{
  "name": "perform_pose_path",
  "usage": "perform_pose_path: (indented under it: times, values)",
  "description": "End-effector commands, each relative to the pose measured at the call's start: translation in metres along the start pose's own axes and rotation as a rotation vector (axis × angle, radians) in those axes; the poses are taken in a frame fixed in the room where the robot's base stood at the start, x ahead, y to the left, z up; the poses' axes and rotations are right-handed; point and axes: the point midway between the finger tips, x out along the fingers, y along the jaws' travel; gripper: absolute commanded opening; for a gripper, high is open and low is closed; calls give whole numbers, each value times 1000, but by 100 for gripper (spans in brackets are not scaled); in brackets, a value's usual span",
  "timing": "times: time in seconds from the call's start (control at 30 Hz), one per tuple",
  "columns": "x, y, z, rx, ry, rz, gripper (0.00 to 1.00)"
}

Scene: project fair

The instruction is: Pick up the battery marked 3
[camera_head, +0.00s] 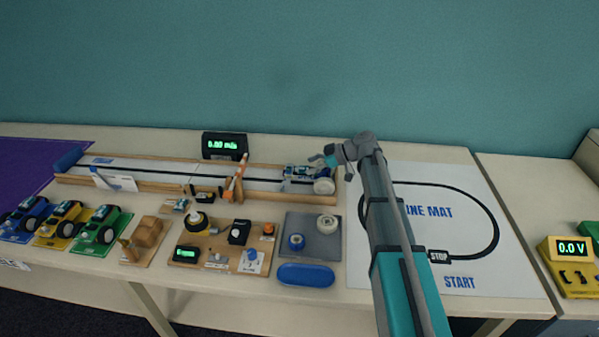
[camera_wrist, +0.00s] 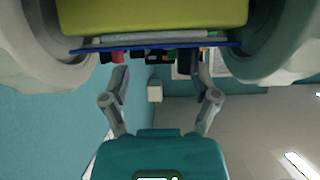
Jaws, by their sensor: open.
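My gripper (camera_head: 324,160) is at the right end of the wooden track, beside and just above a small car (camera_head: 298,171) with pale wheels. In the wrist view my gripper (camera_wrist: 158,75) is open, its two fingers apart with no object clearly held between them. A yellow-green body with a blue plate (camera_wrist: 150,48) and large pale wheels fills the top of that view, close to the fingertips. Small dark and red parts sit at the blue plate's edge. I cannot make out a battery marked 3 in either view; any markings are too small to read.
The wooden track (camera_head: 130,178) runs along the back of the table, with an orange-topped gate (camera_head: 237,180) across it. A component board (camera_head: 215,262), a grey tray (camera_head: 325,243) and a blue dish (camera_head: 306,275) stand in front. The line mat (camera_head: 467,262) lies right, largely clear.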

Motion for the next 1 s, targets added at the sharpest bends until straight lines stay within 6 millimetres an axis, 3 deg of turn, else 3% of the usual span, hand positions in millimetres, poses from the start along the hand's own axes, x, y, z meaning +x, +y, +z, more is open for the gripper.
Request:
perform_pose_path:
  times: [0.2, 0.77, 1.0]
  values:
    - [17, 0, 2, 0, 0, 0, 78]
    - [17, 0, 1, 0, 0, 1, 78]
    - [17, 0, 1, 0, 0, 1, 35]
